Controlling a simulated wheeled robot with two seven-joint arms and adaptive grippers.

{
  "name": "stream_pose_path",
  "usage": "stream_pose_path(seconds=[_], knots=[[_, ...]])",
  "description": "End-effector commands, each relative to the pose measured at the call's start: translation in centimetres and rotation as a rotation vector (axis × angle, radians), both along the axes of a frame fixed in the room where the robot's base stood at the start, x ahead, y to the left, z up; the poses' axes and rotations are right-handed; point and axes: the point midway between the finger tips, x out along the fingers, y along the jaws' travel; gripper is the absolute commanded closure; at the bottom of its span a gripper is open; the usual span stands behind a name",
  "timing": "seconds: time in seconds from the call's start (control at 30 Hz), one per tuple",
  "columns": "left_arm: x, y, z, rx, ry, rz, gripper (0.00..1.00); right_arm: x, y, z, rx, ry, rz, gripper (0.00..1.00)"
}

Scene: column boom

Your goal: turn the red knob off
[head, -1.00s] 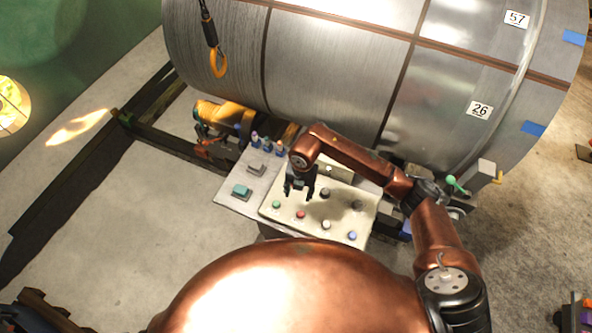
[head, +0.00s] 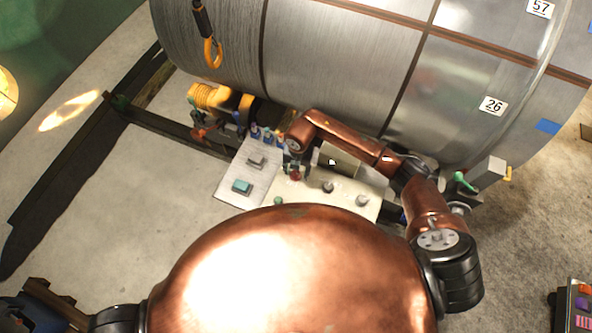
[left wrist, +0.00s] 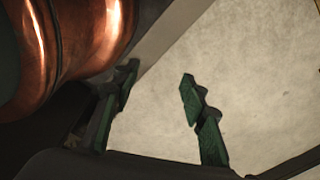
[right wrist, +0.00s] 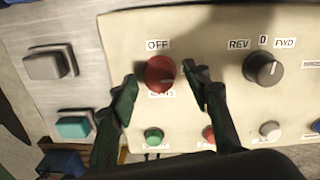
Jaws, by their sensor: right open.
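The red knob (right wrist: 160,73) is round and sits on the cream control panel (right wrist: 205,45), under an OFF label; a second label below it is partly covered. In the head view the red knob (head: 295,175) shows small at my right gripper (head: 293,171). In the right wrist view my right gripper (right wrist: 163,88) is open, with one finger on each side of the knob; I cannot tell whether either finger touches it. My left gripper (left wrist: 158,78) is open and empty in the left wrist view, above bare floor.
A black REV-0-FWD knob (right wrist: 263,68) is right of the red one. A green button (right wrist: 154,136) and a red button (right wrist: 209,134) are below. A grey panel (head: 245,185) with a teal button (head: 242,187) adjoins. A large metal coil (head: 340,70) stands behind.

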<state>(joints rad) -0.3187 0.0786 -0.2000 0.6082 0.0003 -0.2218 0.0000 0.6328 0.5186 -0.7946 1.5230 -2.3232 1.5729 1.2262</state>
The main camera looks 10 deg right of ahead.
Motion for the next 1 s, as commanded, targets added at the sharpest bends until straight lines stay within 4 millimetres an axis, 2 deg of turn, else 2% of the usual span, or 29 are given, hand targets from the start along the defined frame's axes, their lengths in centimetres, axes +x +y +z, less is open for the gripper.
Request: stream_pose_path(seconds=[0.23,0.33,0.4,0.47,0.8,1.0], knots=[[3.5,-0.1,0.4,-0.002,-0.043,-0.009,0.6,0.0,0.1,-1.1,0.0,0.001,0.004,0.56],[4.2,-0.1,0.5,-0.002,-0.053,-0.01,0.6,0.0,0.2,-1.1,0.0,0.001,0.004,0.56],[4.1,-0.1,0.5,-0.002,-0.051,-0.01,0.6,0.0,0.2,-1.1,0.0,0.001,0.005,0.56],[3.9,-0.1,0.4,-0.001,-0.048,-0.009,0.6,0.0,0.2,-1.1,0.0,0.001,0.005,0.6],[1.9,0.1,0.3,0.001,-0.023,-0.005,0.6,0.0,0.2,-1.0,0.0,0.001,0.005,0.83],[2.0,0.1,0.3,0.0,-0.024,-0.005,0.6,0.0,0.2,-1.0,0.0,0.0,0.005,0.97]])
